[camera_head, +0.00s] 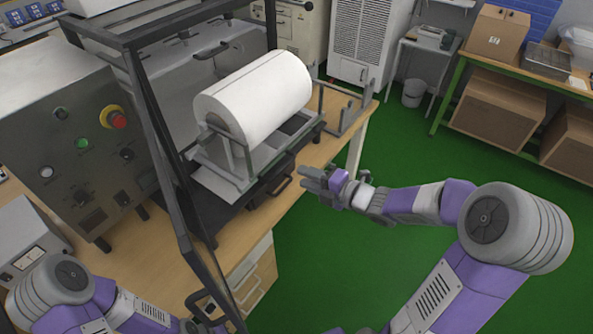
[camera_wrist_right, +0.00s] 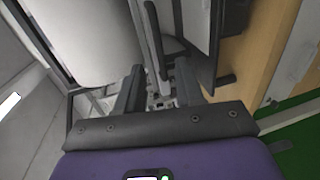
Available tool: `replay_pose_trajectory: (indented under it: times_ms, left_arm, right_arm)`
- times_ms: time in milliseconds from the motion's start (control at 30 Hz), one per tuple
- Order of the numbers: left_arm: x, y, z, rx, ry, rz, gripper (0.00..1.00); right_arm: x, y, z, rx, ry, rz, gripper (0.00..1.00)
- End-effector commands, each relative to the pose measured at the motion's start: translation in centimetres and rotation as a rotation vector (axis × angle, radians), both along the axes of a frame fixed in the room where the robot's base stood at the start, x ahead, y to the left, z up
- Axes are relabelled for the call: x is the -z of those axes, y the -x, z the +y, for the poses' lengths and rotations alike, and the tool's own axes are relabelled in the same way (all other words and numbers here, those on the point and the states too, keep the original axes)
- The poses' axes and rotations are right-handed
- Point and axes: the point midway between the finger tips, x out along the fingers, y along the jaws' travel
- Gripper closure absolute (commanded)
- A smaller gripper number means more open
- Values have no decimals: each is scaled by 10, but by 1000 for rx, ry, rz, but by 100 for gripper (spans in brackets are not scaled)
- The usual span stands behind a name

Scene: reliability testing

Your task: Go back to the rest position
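My right gripper (camera_head: 318,178) is in front of the table's right edge, beside the test machine with the white roll. In the right wrist view its two dark fingers (camera_wrist_right: 160,85) stand apart with a gap between them and nothing held in it. My left arm comes in at the lower left of the head view. Its far end is at the bottom, by the dark frame bar, and its fingers cannot be made out.
A large white roll (camera_head: 262,95) lies on a metal cradle on the wooden table (camera_head: 352,100). A dark frame (camera_head: 160,150) stands at the left, by a grey control box (camera_head: 60,140) with a red button. Green floor (camera_head: 370,270) is free at the right.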

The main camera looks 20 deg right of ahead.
Motion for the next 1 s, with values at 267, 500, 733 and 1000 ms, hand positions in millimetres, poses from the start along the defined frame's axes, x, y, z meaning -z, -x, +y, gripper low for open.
replay_pose_trajectory:
  times_ms: [267, 500, 733, 1000]
  left_arm:
    - [-2, 0, 0, 0, 0, 0, 100]
    - [-2, 0, 0, 0, 0, 0, 100]
    - [-2, 0, 0, 0, 0, 0, 100]
    - [-2, 0, 0, 0, 0, 0, 100]
  right_arm:
    - [-2, 8, -4, -2, -1, 1, 63]
    - [-2, 8, -4, -1, -1, 1, 63]
    - [11, 3, -2, 37, -90, 64, 63]
    - [144, 1, 43, 405, -740, 721, 63]
